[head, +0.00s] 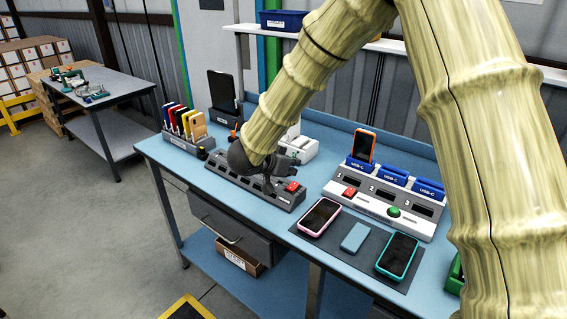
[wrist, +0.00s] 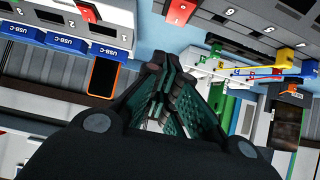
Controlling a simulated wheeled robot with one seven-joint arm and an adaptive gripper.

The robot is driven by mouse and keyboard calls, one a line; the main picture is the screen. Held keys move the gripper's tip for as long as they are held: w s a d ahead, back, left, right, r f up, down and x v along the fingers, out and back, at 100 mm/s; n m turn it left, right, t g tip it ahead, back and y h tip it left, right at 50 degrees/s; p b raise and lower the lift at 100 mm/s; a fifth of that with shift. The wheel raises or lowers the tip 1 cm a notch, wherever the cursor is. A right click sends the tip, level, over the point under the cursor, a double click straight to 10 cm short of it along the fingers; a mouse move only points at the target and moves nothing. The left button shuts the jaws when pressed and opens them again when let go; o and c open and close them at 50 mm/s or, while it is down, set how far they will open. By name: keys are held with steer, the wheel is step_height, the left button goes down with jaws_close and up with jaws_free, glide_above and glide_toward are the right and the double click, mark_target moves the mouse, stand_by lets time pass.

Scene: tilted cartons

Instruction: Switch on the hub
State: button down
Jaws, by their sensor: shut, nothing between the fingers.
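The hub (head: 245,183) is a long dark grey strip with a row of sockets on the blue workbench. Its red rocker switch (head: 293,187) sits at its right end; whether it is lit is unclear. My gripper (head: 268,188) is shut and empty, just left of the switch and over the hub; I cannot tell whether it touches. In the wrist view the closed fingers (wrist: 168,72) fill the middle, and the red switch (wrist: 178,12) shows at the top edge, apart from the fingertips. The hub's body (wrist: 235,22) runs right from there. My arm hides part of the bench behind.
A white-grey charging dock (head: 385,207) with blue USB-C slots, a red switch and a green button stands to the right. Phones lie on a dark mat (head: 345,255) in front. A rack of coloured items (head: 186,125) stands left. Bare bench lies before the hub.

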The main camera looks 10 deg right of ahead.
mark_target(292, 186)
steer(key=f, duration=0.1)
steer(key=w+f, duration=0.1)
steer(key=f, duration=0.2)
steer(key=shift+w+d, duration=0.1)
steer(key=shift+w, duration=0.25)
steer(key=shift+s+d+f+p, duration=0.1)
steer(key=shift+s+f+p, duration=0.1)
steer(key=shift+s+p, duration=0.1)
steer(key=shift+w+f, duration=0.2)
steer(key=shift+s+r, duration=0.15)
steer(key=shift+r, duration=0.05)
